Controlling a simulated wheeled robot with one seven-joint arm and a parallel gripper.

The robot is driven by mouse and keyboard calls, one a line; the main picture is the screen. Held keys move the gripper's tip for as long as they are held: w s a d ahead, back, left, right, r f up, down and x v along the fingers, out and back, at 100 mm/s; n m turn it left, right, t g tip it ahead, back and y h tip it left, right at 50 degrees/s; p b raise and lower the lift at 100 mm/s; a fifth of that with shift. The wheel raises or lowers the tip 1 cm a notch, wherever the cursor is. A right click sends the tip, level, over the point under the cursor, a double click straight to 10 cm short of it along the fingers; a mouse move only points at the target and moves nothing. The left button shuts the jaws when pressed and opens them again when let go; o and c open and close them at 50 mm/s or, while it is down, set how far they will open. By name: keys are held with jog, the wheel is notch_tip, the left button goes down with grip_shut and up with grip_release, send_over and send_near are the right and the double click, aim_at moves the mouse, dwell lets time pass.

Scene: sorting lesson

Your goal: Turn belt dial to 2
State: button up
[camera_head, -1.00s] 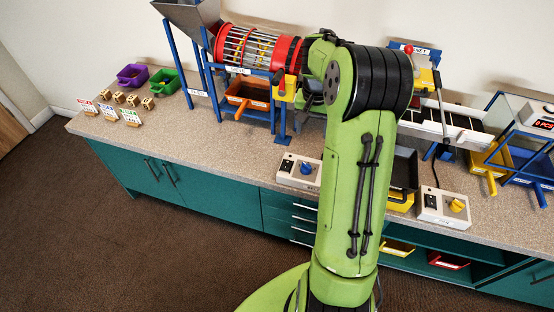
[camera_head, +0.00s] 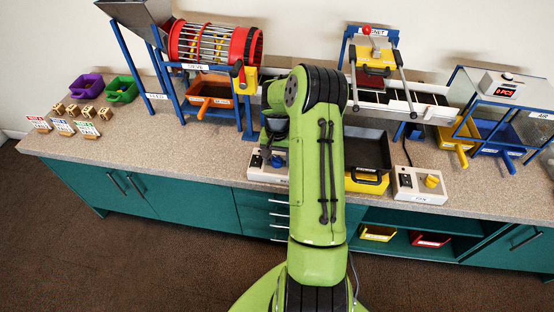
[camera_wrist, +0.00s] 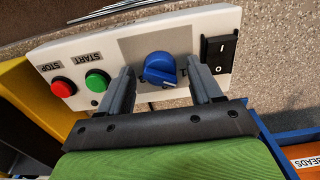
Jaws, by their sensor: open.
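The belt control box (camera_head: 262,174) is a white panel on the bench's front edge, partly hidden by my arm. Its blue dial (camera_head: 278,161) also shows in the wrist view (camera_wrist: 160,69). There the box has a red STOP button (camera_wrist: 62,87), a green START button (camera_wrist: 97,80) and a black rocker switch (camera_wrist: 217,52). My gripper (camera_wrist: 160,74) is open, with one finger on each side of the blue dial. I cannot tell whether the fingers touch it. The dial's markings are mostly hidden, so its setting is unclear.
A second control box with a yellow dial (camera_head: 432,181) stands to the right. The red drum sieve (camera_head: 215,43) and orange bin (camera_head: 209,91) stand behind. The bench is clear left of the belt box.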

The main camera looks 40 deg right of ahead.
jog(key=shift+f, duration=0.1)
jog(key=c, duration=1.1)
jog(key=shift+o, duration=0.2)
jog(key=m, duration=0.5)
jog(key=shift+m, duration=0.3)
jog(key=m, duration=0.6)
jog(key=o, duration=1.1)
jog(key=shift+c, duration=0.2)
